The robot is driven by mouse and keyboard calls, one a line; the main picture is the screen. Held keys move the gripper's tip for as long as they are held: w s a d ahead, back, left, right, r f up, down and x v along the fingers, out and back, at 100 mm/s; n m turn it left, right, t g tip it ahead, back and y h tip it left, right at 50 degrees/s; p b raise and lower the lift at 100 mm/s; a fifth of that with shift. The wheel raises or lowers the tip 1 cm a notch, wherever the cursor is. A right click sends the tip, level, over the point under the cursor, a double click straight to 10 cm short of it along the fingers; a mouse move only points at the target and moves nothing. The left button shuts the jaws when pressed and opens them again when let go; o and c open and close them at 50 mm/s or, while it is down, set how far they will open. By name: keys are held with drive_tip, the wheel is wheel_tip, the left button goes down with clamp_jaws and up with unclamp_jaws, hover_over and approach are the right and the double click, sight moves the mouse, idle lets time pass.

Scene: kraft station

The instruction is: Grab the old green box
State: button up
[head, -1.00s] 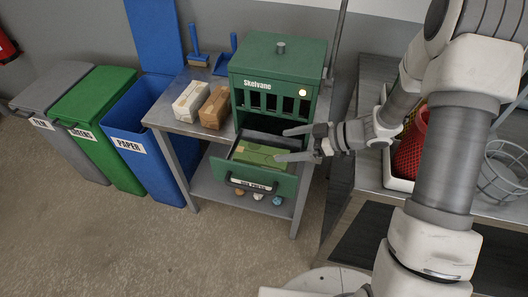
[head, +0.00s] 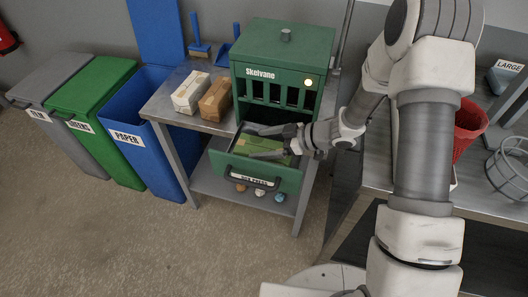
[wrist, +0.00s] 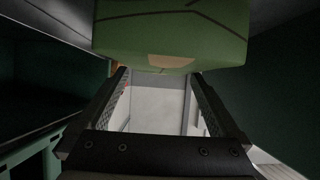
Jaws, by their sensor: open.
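The green box (head: 254,143) lies in the open drawer (head: 253,179) of the green Skolvane machine (head: 281,72). In the wrist view the green box (wrist: 172,33) fills the top middle, with a tan patch on its lower edge. My gripper (head: 252,141) is open, its fingers reaching in from the right over the drawer, one at each side of part of the box in the head view. In the wrist view the fingers (wrist: 160,78) stand apart with nothing gripped between them. Whether they touch the box I cannot tell.
A white package (head: 190,92) and a brown package (head: 215,99) lie on the steel table (head: 172,108) left of the machine. Grey, green and blue bins (head: 155,135) stand further left. A red basket (head: 468,128) and a wire basket (head: 508,166) are on the right bench.

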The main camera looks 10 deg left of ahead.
drive_tip(key=shift+x, duration=1.45)
drive_tip(key=c, duration=1.2)
